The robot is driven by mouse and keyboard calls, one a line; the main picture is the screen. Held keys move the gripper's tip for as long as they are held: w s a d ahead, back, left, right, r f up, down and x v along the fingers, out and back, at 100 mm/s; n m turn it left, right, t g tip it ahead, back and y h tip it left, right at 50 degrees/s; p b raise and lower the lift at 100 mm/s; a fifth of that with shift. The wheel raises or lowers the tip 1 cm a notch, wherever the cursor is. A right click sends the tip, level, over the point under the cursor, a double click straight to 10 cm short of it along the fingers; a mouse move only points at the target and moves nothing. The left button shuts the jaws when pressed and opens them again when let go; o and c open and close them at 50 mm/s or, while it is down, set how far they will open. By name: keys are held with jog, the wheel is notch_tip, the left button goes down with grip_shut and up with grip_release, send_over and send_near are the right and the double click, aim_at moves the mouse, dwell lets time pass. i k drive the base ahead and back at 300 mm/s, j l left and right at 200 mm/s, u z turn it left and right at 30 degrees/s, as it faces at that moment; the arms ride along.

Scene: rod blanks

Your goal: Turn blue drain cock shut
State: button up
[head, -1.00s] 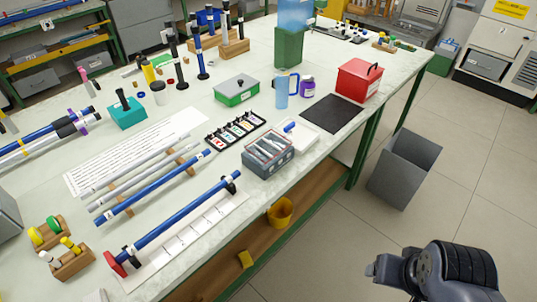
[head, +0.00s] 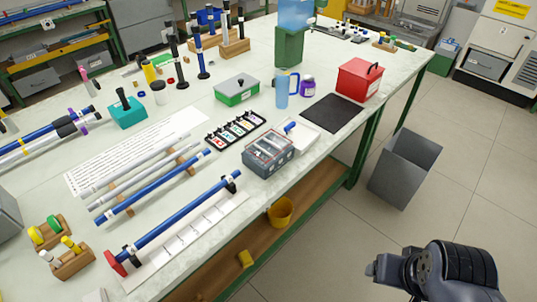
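A small blue piece (head: 289,127) sits at the white, flat tray (head: 303,137) near the table's right edge. It may be the drain cock, but it is too small to tell, and so is whether it is open or shut. A blue translucent water tank (head: 295,18) stands on a green stand (head: 289,47) at the back, with a small tap-like part (head: 309,37) at its right side. My gripper (head: 371,270) is at the lower right, over the floor and well apart from the table. Its fingers are too unclear to tell if they are open.
A grey lidded box (head: 268,160) stands before the tray. A blue jug (head: 282,92), purple jar (head: 307,87), black mat (head: 333,113) and red box (head: 359,78) stand close by. A yellow bucket (head: 280,212) is on the lower shelf. A grey bin (head: 404,170) stands on otherwise clear floor.

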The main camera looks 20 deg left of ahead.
aim_at(286, 129)
jog(key=i+j, duration=0.2)
jog(key=i, duration=0.2)
jog(key=i+j, duration=0.2)
jog(key=i, duration=0.2)
jog(key=i+j+z, duration=0.1)
jog(key=i, duration=0.3)
jog(key=j, duration=0.1)
